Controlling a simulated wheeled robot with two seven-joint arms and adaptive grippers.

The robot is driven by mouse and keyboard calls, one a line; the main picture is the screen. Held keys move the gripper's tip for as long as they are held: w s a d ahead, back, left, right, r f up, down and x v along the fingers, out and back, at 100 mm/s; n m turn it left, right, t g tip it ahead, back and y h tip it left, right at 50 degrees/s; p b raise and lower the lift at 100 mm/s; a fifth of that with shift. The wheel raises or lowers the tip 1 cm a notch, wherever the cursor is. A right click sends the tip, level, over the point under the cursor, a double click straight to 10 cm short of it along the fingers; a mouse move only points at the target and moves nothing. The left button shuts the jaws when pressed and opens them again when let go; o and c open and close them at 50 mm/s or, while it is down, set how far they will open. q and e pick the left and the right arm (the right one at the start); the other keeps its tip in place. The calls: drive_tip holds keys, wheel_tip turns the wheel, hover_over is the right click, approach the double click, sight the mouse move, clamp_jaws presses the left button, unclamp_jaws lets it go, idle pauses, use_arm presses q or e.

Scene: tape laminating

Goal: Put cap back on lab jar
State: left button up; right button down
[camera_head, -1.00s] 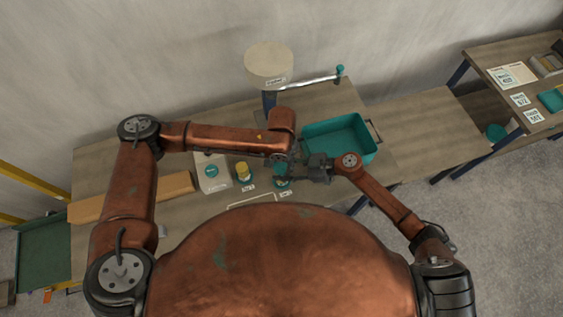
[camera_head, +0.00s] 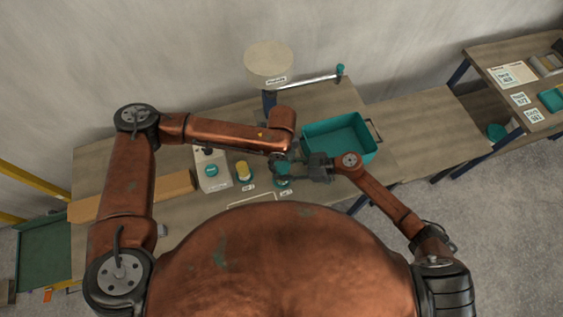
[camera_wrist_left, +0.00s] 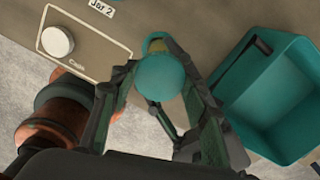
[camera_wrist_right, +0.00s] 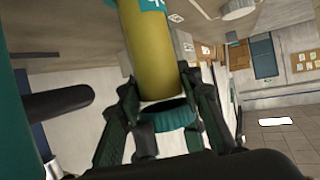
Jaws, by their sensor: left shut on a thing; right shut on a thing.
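My left gripper (camera_head: 281,162) reaches down from above the table. In the left wrist view its fingers (camera_wrist_left: 153,72) are shut on a round teal cap (camera_wrist_left: 162,78). Part of a yellow jar (camera_wrist_left: 156,45) shows past the cap. In the right wrist view the yellow jar (camera_wrist_right: 152,50) has a teal label and lies between the fingers (camera_wrist_right: 160,88) of my right gripper, which is shut on it. A teal ring, the cap (camera_wrist_right: 172,117), is close to the jar's end; whether they touch is unclear. The right gripper (camera_head: 300,172) comes from the right.
A second yellow jar (camera_head: 243,172) stands to the left, beside a white box (camera_head: 211,172). A teal bin (camera_head: 318,130) stands close on the right. A white cap (camera_wrist_left: 58,42) lies in the outlined caps area at the front. The table's right part (camera_head: 430,130) is clear.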

use_arm(q)
drive_tip(key=m, duration=0.8)
drive_tip(key=shift+d, duration=0.1)
drive_tip(key=m, duration=0.7)
drive_tip(key=o, duration=0.7)
drive_tip(key=shift+o, duration=0.2)
drive_tip(key=shift+r, duration=2.25)
drive_tip(key=shift+c, duration=0.4)
